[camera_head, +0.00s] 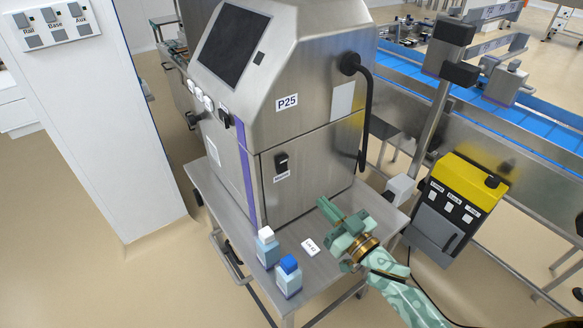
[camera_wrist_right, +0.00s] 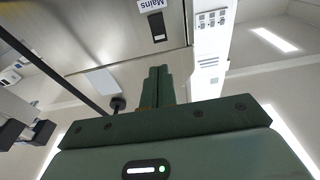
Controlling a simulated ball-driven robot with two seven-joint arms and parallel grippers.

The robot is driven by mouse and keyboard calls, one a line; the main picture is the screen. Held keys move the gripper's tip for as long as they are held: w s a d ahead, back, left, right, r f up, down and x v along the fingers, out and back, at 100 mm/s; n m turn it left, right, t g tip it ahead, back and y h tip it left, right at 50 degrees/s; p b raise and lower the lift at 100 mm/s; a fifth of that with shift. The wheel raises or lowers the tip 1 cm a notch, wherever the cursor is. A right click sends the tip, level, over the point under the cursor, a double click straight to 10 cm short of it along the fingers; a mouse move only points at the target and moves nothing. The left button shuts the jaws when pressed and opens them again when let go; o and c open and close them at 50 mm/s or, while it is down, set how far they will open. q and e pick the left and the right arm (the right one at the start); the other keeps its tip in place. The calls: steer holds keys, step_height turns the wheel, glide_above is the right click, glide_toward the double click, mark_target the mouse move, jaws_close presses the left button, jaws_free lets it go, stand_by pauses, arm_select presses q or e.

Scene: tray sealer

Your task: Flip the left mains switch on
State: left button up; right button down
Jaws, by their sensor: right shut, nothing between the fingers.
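A black switch (camera_head: 281,162) with a small label under it sits on the lower side panel of the steel machine (camera_head: 330,170) marked P25. The switch also shows in the right wrist view (camera_wrist_right: 157,27), beside a label (camera_wrist_right: 150,5) reading Mains. I cannot tell which way it is set. My right gripper (camera_head: 323,203), pale green, is below and to the right of the switch in the head view, apart from it. Its fingers (camera_wrist_right: 158,72) are shut and empty in the wrist view. My left gripper is not in view.
Two bottles, one white-capped (camera_head: 267,248) and one blue-capped (camera_head: 289,277), stand on the steel table (camera_head: 327,282) near a small label card (camera_head: 310,247). A black handle (camera_head: 366,110) curves down the machine. A yellow-and-black box (camera_head: 455,205) stands right. A switch pillar (camera_head: 95,120) stands left.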

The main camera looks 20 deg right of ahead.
mark_target(285, 160)
steer(key=b+x, duration=0.1)
steer(key=x, duration=1.2)
steer(key=shift+w+a+b, duration=0.1)
steer(key=shift+w+b, duration=0.25)
steer(key=shift+b, duration=0.05)
steer(key=shift+w, duration=0.1)
steer(key=shift+w+r+p, duration=0.15)
steer(key=shift+r+p, duration=0.25)
steer(key=shift+p, duration=0.45)
steer(key=shift+a+f, duration=0.1)
steer(key=shift+f, duration=0.2)
